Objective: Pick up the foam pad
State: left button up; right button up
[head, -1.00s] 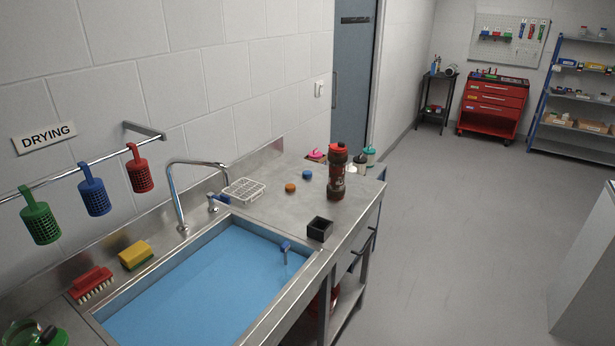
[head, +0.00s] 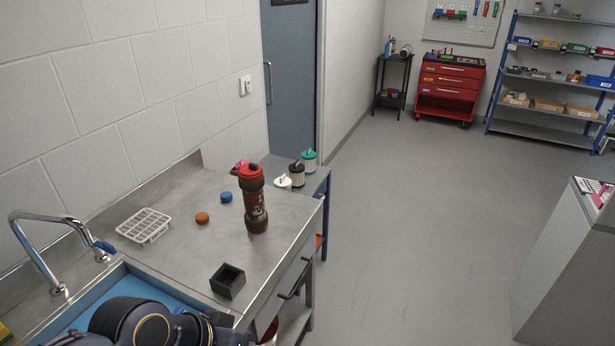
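I cannot make out a thing that is surely the foam pad. A yellow sponge-like block (head: 4,333) shows only as a sliver at the lower left edge, by the sink. A small black open square box (head: 228,281) stands on the steel counter (head: 185,249) near its front edge. Dark links of my own arm cover part of the sink at the bottom. Neither of my grippers shows in the head view.
A red and black bottle (head: 254,200) stands upright on the counter. Beside it lie a blue cap (head: 225,197), an orange cap (head: 202,218) and a white rack (head: 144,225). A faucet (head: 40,252) rises over the sink (head: 88,300). Open floor (head: 420,220) lies right.

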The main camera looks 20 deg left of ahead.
aim_at(226, 196)
jog(key=i+l, duration=0.15)
jog(key=i, duration=0.5)
jog(key=i+l, duration=0.1)
jog(key=i, duration=0.6)
jog(key=i+u, duration=0.8)
jog(key=u, duration=0.15)
jog(key=i+l+u, duration=0.3)
jog(key=u, duration=0.2)
jog(key=i+l+u, duration=0.45)
